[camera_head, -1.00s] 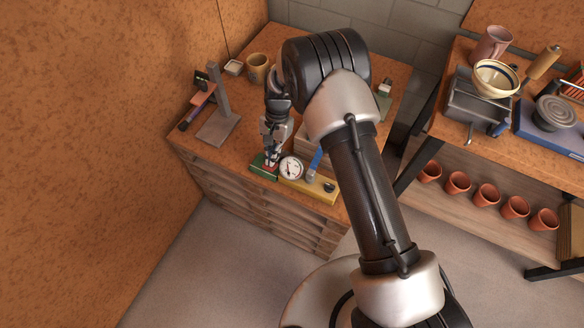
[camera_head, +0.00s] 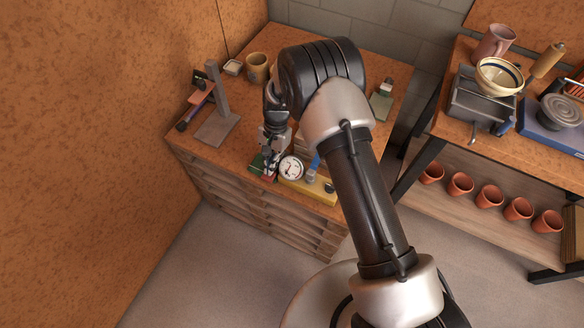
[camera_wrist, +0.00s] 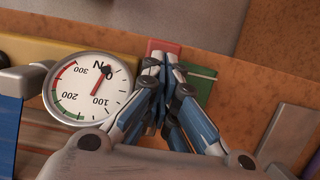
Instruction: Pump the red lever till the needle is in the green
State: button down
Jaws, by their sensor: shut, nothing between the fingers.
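The round white gauge (camera_wrist: 91,90) lies left of my gripper in the wrist view. Its red needle points near the 0 mark, away from the green arc by 200. The gauge also shows in the head view (camera_head: 291,168). A red part (camera_wrist: 163,47), seemingly the lever, shows just beyond my fingertips beside a green block (camera_wrist: 203,84). My gripper (camera_wrist: 163,64) is shut and empty, its tips over or against the red part; contact cannot be told. My gripper (camera_head: 269,168) hides much of the red part in the head view.
A yellow base (camera_head: 320,191) with a blue handle (camera_head: 314,164) stands right of the gauge. A grey stand (camera_head: 221,100) and a brown mug (camera_head: 257,67) are behind. A second bench with pots is at the right.

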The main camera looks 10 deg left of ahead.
jog(key=shift+r, duration=0.1)
jog(key=shift+p+v, duration=1.55)
jog(key=shift+v, duration=1.4)
jog(key=p+v, duration=0.3)
jog(key=v, duration=0.4)
jog(key=shift+s+p, duration=0.25)
jog(key=shift+p, duration=0.15)
